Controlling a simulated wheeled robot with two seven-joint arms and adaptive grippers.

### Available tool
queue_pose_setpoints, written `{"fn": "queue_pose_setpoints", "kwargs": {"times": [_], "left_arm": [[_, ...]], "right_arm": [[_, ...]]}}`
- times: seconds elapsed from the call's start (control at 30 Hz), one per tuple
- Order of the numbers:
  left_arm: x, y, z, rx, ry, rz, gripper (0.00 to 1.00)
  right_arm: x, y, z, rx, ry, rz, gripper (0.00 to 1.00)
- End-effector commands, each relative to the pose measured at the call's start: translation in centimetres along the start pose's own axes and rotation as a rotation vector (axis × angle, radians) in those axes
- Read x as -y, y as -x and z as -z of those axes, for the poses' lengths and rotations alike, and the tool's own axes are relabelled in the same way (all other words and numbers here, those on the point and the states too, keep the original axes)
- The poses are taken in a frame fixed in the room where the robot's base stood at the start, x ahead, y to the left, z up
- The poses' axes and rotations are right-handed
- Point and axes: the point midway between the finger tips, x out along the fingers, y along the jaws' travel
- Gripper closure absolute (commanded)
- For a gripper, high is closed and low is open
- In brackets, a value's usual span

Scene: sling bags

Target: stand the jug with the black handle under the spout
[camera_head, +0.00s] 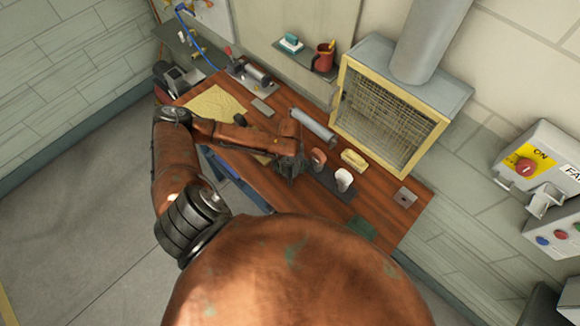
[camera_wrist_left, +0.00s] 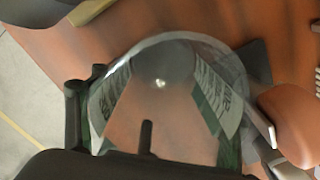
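A clear, see-through jug (camera_wrist_left: 165,50) fills the space between the fingers of my left gripper (camera_wrist_left: 165,115) in the left wrist view. The fingers lie against its two sides, and it appears gripped. A dark upright piece (camera_wrist_left: 147,135) at its near side may be the black handle. In the head view my left gripper (camera_head: 289,165) is low over the near edge of the wooden bench, beside a brown mug-like item (camera_head: 318,157). The jug is too small and hidden to make out there. I cannot pick out the spout with certainty. My right gripper is not in view.
On the bench (camera_head: 385,190) are a white cup-like item (camera_head: 343,178), a yellow block (camera_head: 354,160) and a grey cylinder (camera_head: 312,125). A yellow-framed mesh box (camera_head: 440,125) stands behind. A shelf holds a red mug (camera_head: 324,58). The bench's right end has some free room.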

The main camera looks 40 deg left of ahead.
Motion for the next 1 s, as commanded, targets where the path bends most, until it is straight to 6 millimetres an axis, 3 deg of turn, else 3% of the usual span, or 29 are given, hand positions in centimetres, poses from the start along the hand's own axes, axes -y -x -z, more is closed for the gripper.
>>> {"fn": "queue_pose_setpoints", "kwargs": {"times": [0.3,0.63,0.8,1.0], "left_arm": [[0.0,0.0,0.0,-0.001,0.0,0.0,0.63],[0.0,0.6,0.0,0.0,0.0,0.0,0.63],[0.0,3.1,-0.2,0.005,-0.002,0.001,0.63],[0.7,7.9,4.0,0.002,-0.006,0.004,0.64]], "right_arm": [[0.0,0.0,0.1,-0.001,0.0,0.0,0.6],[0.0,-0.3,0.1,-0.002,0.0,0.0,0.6],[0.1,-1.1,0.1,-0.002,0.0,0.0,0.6],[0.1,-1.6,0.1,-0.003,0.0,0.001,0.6]]}}
